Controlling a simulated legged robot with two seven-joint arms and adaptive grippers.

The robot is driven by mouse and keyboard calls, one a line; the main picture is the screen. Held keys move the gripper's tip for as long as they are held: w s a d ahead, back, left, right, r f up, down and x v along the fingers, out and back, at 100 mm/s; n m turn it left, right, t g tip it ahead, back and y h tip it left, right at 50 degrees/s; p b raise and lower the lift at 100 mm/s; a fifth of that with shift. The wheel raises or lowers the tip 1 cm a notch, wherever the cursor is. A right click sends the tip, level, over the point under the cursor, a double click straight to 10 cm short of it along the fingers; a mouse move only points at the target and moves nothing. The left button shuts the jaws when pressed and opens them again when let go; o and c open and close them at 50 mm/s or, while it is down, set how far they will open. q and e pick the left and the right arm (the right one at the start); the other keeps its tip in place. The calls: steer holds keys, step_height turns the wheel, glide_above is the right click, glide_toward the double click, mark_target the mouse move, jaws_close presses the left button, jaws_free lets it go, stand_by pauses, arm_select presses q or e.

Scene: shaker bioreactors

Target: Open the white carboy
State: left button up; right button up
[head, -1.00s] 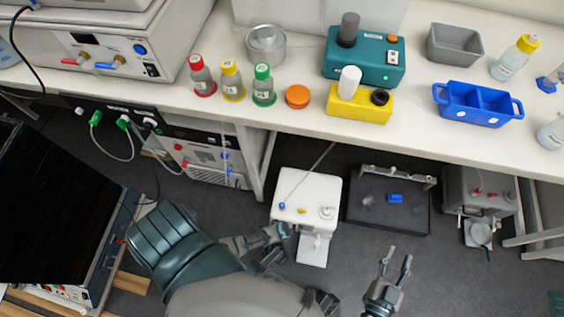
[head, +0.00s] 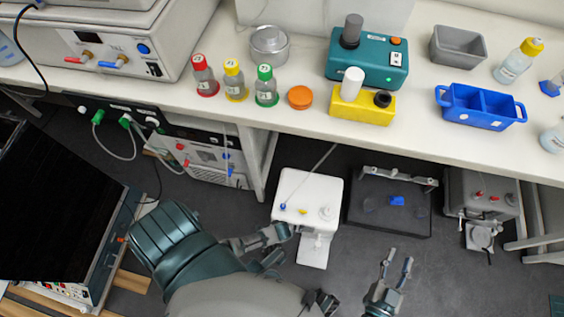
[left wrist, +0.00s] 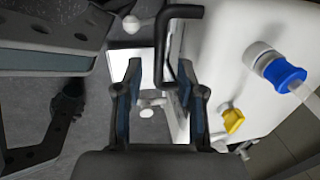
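The white carboy (head: 318,190) stands on the floor under the bench. Its top has a blue cap (head: 283,207), a yellow part (head: 303,212) and a white cap (head: 325,212). In the left wrist view the white carboy body (left wrist: 222,62) fills the right side, with the blue cap (left wrist: 284,73) and the yellow part (left wrist: 233,121). A black bent bar (left wrist: 172,45) passes close to the fingertips. My right gripper (head: 396,262) is open and empty, right of the carboy.
A dark tray (head: 390,220) with a blue item stands right of the carboy, and a grey container (head: 480,190) farther right. The bench edge (head: 400,149) overhangs behind. A dark-topped unit (head: 60,210) stands at left. The floor around my right gripper is clear.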

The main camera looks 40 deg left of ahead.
arm_select(q)
step_height(320, 180, up, 9)
steer(key=s, duration=0.1)
steer(key=shift+s+d, duration=0.2)
steer(key=shift+d, duration=0.25)
